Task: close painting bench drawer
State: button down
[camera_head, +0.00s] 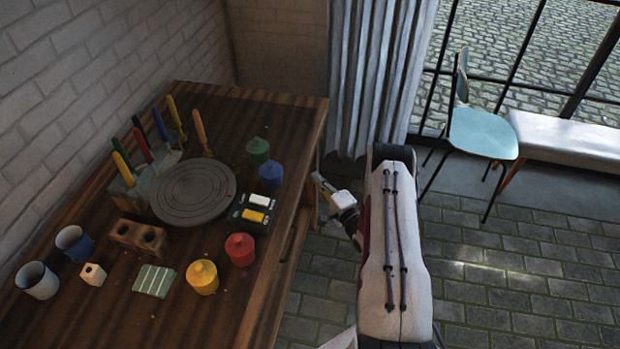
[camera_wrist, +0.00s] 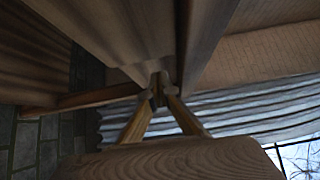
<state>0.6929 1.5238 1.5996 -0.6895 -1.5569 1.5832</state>
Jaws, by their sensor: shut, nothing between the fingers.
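The wooden painting bench (camera_head: 225,105) fills the left of the head view. Its drawer front (camera_head: 292,236) is on the right side, seen at a steep angle; I cannot tell whether it stands out from the bench. My gripper (camera_head: 317,179) is beside the bench's right edge, towards the far corner. In the wrist view my gripper (camera_wrist: 160,90) is shut and empty, its fingertips close to brown wooden panels (camera_wrist: 100,35). Whether they touch the wood I cannot tell.
The bench top holds a round turntable (camera_head: 193,192), several paint pots including a red one (camera_head: 240,250), brushes and mugs. A grey curtain (camera_head: 378,70) hangs behind my arm. A teal chair (camera_head: 482,133) stands right; the tiled floor (camera_head: 500,250) there is clear.

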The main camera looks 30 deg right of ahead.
jog(key=s, duration=1)
jog(key=shift+s+d, duration=0.3)
